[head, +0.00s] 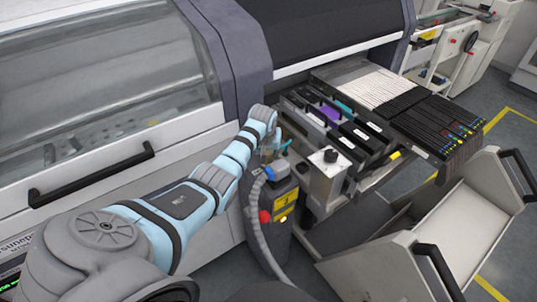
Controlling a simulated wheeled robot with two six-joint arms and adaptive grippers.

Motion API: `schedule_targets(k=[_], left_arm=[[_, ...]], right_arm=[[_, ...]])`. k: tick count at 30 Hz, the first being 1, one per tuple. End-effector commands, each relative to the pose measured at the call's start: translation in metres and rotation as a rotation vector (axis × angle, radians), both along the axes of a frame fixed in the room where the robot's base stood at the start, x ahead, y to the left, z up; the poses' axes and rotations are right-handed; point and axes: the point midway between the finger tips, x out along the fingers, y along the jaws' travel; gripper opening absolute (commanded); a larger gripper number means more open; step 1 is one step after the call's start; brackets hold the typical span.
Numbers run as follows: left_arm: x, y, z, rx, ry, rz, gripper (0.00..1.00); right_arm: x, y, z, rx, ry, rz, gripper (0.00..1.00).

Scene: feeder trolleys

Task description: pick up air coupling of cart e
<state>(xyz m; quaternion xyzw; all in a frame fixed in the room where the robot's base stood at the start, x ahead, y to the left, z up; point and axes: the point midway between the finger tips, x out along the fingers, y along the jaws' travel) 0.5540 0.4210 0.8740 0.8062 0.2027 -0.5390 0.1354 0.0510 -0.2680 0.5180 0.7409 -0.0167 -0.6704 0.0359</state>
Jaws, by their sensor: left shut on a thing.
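My left arm reaches in from the left to the front of the machine. My left gripper (269,156) points down at its end, small and partly hidden by the wrist. It is shut on the air coupling (276,171), a small blue piece at the upper end of a grey ribbed hose (255,199). The coupling is just above the dark post with yellow labels (283,203). I cannot tell whether it touches the post. My right gripper is not in view.
A feeder bank (433,125) with several dark slots sits right of the gripper. A metal block with a black knob (327,177) stands close by. A white trolley (440,235) with black handles fills the lower right. The machine's hood (100,75) is at left.

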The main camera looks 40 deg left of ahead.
Motion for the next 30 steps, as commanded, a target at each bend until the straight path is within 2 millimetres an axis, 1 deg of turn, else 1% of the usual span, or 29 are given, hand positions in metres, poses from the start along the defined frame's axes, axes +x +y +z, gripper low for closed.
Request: schedule_targets(k=[4,8,11,12,15,18,21,24,30], left_arm=[[0.001,0.001,0.016,0.001,-0.004,0.0,0.0],[0.002,0.001,0.047,0.002,-0.007,-0.001,0.0],[0.002,0.001,0.084,0.003,-0.009,-0.001,0.0],[0.002,0.001,0.1,0.003,-0.009,0.001,0.0],[0.002,0.001,0.138,0.002,-0.008,0.0,0.0],[0.001,0.0,0.168,0.0,-0.005,0.0,0.0],[0.001,0.0,0.188,0.0,-0.003,0.001,0.0],[0.001,0.0,0.201,-0.001,-0.001,0.001,0.0],[0.0,0.0,0.214,0.0,0.0,0.001,0.0]], right_arm=[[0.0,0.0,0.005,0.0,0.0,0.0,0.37],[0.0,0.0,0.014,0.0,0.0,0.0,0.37],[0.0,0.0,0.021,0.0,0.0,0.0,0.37],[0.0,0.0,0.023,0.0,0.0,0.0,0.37],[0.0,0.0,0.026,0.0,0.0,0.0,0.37],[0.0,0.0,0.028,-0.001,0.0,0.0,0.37],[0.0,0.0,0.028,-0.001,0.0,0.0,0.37],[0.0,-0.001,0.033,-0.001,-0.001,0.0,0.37],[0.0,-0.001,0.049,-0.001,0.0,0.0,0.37]])
